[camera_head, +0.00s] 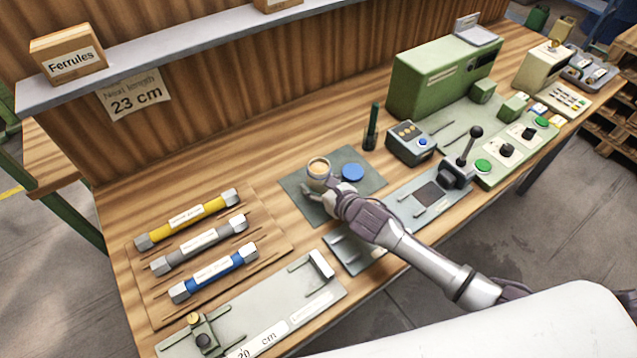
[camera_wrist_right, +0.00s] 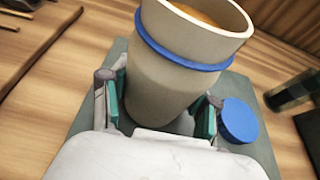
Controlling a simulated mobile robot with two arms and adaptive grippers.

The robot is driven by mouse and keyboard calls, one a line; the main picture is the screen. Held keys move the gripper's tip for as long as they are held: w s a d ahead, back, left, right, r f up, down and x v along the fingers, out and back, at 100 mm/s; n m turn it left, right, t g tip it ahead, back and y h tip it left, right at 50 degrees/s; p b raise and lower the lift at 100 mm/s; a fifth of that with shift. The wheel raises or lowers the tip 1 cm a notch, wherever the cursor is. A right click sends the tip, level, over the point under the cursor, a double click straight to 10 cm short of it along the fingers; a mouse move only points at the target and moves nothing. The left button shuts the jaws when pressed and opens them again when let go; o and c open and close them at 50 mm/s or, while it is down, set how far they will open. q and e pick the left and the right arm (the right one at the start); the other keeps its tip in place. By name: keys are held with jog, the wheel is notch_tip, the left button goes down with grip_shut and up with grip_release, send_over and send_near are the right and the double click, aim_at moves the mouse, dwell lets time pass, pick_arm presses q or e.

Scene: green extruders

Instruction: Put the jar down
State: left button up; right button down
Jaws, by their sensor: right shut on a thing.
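The jar (camera_wrist_right: 180,70) is an open, pale grey-beige vessel with a blue ring below its rim and orange-brown contents. In the head view the jar (camera_head: 319,168) is over the dark grey-green mat (camera_head: 298,188). My right gripper (camera_wrist_right: 160,105) is shut on the jar, with one green-padded finger on each side; it also shows in the head view (camera_head: 325,188). The jar looks tilted in the wrist view; I cannot tell whether its base touches the mat. A round blue lid (camera_head: 353,172) lies on the mat just right of the jar. My left gripper is not in view.
Yellow, grey and blue tubes (camera_head: 215,273) lie on a wooden board at left. A plate with a lever (camera_head: 475,133) and a small grey device (camera_head: 410,143) stand to the right. A dark green cylinder (camera_head: 371,128) stands behind the mat. The bench behind the tubes is clear.

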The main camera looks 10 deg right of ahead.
jog(key=shift+c, duration=1.3)
grip_release()
jog(key=shift+s+r, duration=0.1)
jog(key=shift+r, duration=0.05)
jog(key=b+v, duration=0.1)
jog(key=v, duration=1.1)
